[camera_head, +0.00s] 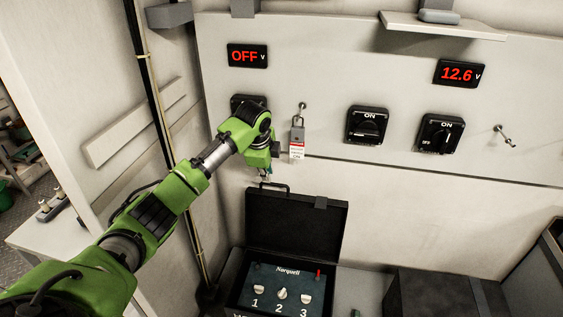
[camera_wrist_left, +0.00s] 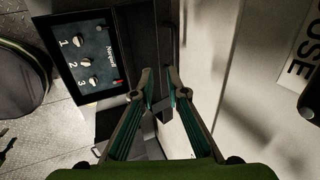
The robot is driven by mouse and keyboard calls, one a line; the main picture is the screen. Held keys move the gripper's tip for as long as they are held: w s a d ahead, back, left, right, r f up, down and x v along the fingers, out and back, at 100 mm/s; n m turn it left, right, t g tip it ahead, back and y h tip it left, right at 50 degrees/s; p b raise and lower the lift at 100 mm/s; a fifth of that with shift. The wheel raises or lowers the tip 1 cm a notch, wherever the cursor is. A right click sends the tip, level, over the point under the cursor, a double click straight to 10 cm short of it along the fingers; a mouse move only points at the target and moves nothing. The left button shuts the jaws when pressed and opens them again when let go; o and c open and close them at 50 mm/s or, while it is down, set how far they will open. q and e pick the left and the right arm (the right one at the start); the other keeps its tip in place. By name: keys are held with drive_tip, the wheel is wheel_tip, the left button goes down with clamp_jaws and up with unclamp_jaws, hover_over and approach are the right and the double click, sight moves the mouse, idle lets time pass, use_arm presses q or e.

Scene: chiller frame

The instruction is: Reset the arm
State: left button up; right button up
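My left arm (camera_head: 160,215), green and grey, reaches up from the lower left in the head view. Its gripper (camera_head: 263,175) hangs in front of the white panel, above the open black case, and points down. In the left wrist view the two fingers of this gripper (camera_wrist_left: 160,75) stand apart with a narrow gap, and nothing shows held between them. The arm's wrist partly hides a black rotary switch (camera_head: 240,101) under the "OFF" display (camera_head: 247,56). My right gripper is in neither view.
The open case (camera_head: 297,222) holds a panel with knobs 1, 2 and 3 (camera_head: 281,292). A padlock with a tag (camera_head: 298,141) hangs on a peg. Two rotary switches (camera_head: 367,126) (camera_head: 439,134) sit under the "12.6" display (camera_head: 459,73). A shelf (camera_head: 445,27) juts out above.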

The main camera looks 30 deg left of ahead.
use_arm(q)
drive_tip(key=s+d+f+n+h, duration=0.2)
drive_tip(key=s+d+f+n, duration=0.1)
drive_tip(key=s+d+f, duration=1.3)
drive_tip(key=s+d+r+n, duration=0.1)
drive_tip(key=s+n, duration=0.4)
drive_tip(key=s, duration=0.7)
drive_tip(key=s+d+r+n, duration=0.15)
drive_tip(key=s+n, duration=0.35)
drive_tip(key=s, duration=0.8)
wheel_tip(320, 180, down, 29)
drive_tip(key=s+g+b, duration=0.1)
drive_tip(key=s+g, duration=0.1)
drive_tip(key=s+a+f+g, duration=0.1)
drive_tip(key=s+a+f, duration=0.1)
drive_tip(key=s+f, duration=1.4)
drive_tip(key=shift+a+f+m+y+b, duration=0.15)
drive_tip(key=shift+a+m+y+b, duration=0.2)
drive_tip(key=shift+y+b, duration=0.1)
